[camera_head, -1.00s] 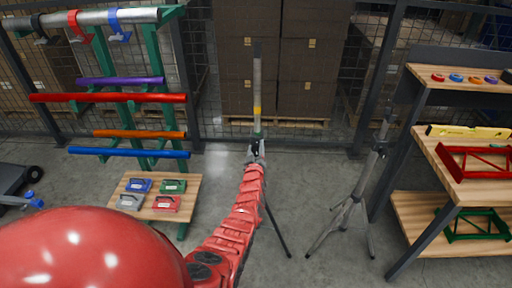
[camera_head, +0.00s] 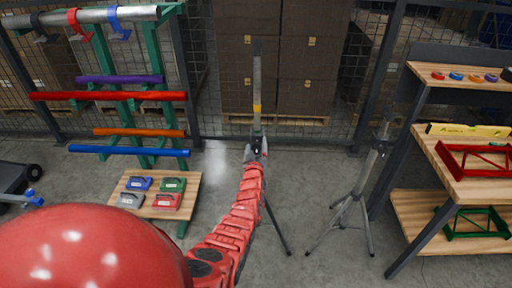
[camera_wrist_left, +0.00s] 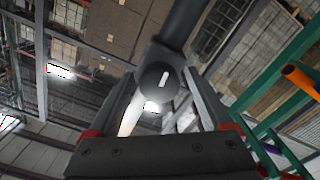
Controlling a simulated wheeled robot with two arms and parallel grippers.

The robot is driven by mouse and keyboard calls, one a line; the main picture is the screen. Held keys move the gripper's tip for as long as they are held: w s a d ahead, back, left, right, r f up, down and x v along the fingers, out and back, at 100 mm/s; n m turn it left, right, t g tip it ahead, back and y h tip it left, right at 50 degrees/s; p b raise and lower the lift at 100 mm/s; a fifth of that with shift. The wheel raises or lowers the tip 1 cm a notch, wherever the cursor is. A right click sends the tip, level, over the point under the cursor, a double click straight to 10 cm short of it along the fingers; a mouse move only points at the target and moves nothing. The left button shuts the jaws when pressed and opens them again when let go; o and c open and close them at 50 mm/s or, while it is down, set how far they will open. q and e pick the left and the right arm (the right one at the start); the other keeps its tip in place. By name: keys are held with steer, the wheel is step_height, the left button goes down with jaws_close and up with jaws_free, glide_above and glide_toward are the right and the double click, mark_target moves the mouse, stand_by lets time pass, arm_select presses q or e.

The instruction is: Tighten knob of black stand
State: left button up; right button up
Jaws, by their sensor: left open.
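The black stand (camera_head: 257,88) stands upright in the middle of the head view, with a grey upper pole, a yellow band and a dark leg running down to the right. My left gripper (camera_head: 256,150) is at its pole, below the yellow band. In the left wrist view a round dark knob (camera_wrist_left: 158,84) with a white mark sits between the two open fingers, with the stand's dark tube behind it. I cannot tell whether either finger touches the knob. My arm hides the lower part of the stand. My right gripper is not in view.
A grey tripod (camera_head: 349,205) stands close on the right, before a wooden shelf unit (camera_head: 425,210). On the left are a green rack (camera_head: 128,90) with coloured tubes and a low wooden board (camera_head: 140,211) with small cases. A mesh fence (camera_head: 210,120) is behind.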

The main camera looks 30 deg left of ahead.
arm_select(q)
steer(key=shift+s+d+r+p, duration=0.1)
steer(key=shift+s+d+p, duration=0.15)
steer(key=shift+s+p, duration=0.15)
steer(key=p+v, duration=0.2)
steer(key=v, duration=1.4)
steer(key=shift+s+d, duration=0.2)
